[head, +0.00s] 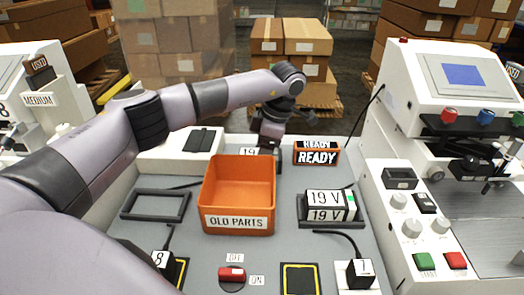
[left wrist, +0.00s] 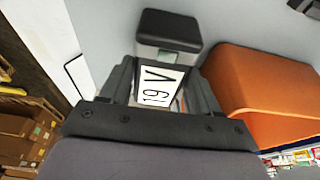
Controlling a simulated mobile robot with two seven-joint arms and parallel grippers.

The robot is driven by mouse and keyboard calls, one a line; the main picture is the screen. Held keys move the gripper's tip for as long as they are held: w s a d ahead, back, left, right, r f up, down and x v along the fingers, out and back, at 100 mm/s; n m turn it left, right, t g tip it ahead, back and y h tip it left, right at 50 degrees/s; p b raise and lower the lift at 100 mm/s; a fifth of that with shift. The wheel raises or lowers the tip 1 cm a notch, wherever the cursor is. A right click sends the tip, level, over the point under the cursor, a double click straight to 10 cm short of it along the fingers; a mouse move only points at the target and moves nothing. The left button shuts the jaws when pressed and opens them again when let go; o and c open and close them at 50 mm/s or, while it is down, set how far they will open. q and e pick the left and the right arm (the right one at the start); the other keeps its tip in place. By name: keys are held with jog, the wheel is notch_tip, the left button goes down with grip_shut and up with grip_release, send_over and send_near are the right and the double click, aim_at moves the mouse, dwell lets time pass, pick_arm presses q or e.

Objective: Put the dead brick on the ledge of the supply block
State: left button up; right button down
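My left gripper (head: 268,148) reaches down behind the orange OLD PARTS bin (head: 238,193). In the left wrist view its fingers (left wrist: 160,88) sit on both sides of a brick with a white 19 V label (left wrist: 160,86) and a dark end, and appear closed on it. In the head view only part of that brick's label (head: 249,152) shows over the bin's back rim. I cannot tell whether the brick rests on the table or is lifted. My right gripper is out of view.
A white block (head: 180,150) with a dark plate stands left of the gripper. An empty dark frame (head: 157,205) lies in front of it. A READY sign (head: 316,153) stands behind the bricks. The plotter (head: 440,200) fills the right side. A red switch (head: 231,273) is in front.

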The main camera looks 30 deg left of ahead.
pick_arm(q)
jog(key=shift+o, duration=0.7)
jog(key=v, duration=1.2)
jog(key=shift+b, duration=0.45)
